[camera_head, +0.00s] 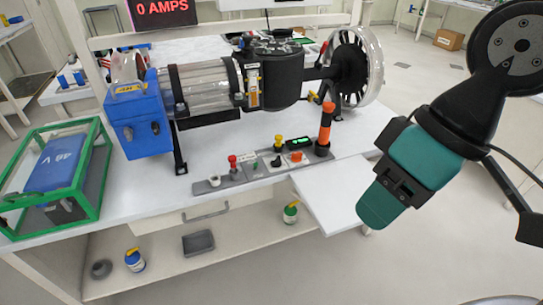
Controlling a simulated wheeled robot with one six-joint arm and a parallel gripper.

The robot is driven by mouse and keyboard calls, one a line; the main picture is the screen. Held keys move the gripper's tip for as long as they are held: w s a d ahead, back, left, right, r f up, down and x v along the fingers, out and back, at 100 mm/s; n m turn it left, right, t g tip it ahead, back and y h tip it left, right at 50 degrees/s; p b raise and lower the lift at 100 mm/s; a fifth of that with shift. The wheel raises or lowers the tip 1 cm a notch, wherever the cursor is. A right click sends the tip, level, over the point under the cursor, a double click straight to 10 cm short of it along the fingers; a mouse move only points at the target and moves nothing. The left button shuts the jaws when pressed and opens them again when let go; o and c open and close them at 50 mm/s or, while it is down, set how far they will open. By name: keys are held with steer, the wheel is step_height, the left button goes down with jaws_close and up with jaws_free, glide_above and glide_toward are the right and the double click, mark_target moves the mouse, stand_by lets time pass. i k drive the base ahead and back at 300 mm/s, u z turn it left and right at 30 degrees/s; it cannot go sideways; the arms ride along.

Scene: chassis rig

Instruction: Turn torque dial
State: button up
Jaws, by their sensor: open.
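The control strip (205,187) is a grey panel along the front of the white bench. A small black knob (277,160) sits on a pale plate in its middle and looks like the dial; its label is too small to read. My gripper (376,208), teal and black, hangs in the air to the right of the strip, over the bench's front right side. It points down and left, apart from the knob. It is open, with nothing seen in it; its jaws are hard to make out.
Behind is a motor rig (205,85) with a wheel (355,68). A green-framed case (98,175) stands at left.

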mark_target(296, 157)
steer(key=z, duration=0.3)
steer(key=k, duration=0.45)
steer(key=z, duration=0.9)
steer(key=i, duration=0.75)
steer(key=u, duration=1.05)
steer(key=i, duration=0.6)
steer(key=u, duration=0.7)
